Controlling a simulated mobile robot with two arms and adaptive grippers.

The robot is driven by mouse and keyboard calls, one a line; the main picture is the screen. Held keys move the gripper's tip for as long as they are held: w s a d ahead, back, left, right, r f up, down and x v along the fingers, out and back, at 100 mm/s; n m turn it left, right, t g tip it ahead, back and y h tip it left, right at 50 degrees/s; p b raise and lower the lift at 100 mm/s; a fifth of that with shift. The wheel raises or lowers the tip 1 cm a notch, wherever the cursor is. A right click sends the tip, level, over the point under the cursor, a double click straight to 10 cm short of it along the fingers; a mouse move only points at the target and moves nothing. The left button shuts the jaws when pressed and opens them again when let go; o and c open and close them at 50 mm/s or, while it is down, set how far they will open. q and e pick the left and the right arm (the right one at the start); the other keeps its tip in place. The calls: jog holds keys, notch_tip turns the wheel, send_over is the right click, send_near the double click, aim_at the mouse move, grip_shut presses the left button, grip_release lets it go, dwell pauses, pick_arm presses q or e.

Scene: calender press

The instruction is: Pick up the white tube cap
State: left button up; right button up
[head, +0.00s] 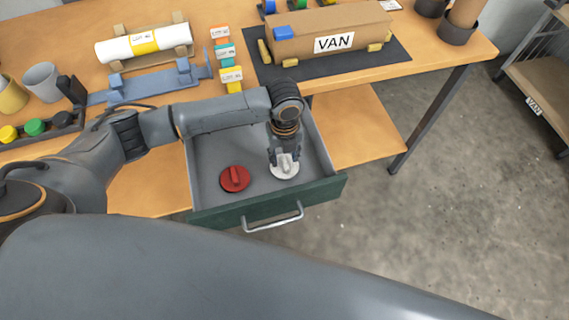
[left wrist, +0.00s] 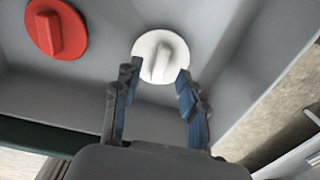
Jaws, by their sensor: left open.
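The white tube cap (head: 284,171) lies on the floor of the open drawer, to the right of a red cap. It is a round disc with a raised grip bar, and in the left wrist view the white cap (left wrist: 161,55) lies just beyond my fingertips. My left gripper (head: 284,160) points down into the drawer over the white cap and partly hides it. In the left wrist view my left gripper (left wrist: 157,76) is open, with one finger at each side of the cap's near edge. I cannot tell whether the fingers touch it. My right gripper is not in view.
The red cap (head: 235,179) also lies in the grey drawer (head: 207,150), whose green front (head: 240,213) has a metal handle. The drawer walls stand close around my gripper. The workbench (head: 75,50) above holds a white tube, tags, cups and a box marked VAN (head: 345,22).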

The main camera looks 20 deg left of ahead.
pick_arm(q)
notch_tip(320, 180, down, 2)
grip_shut()
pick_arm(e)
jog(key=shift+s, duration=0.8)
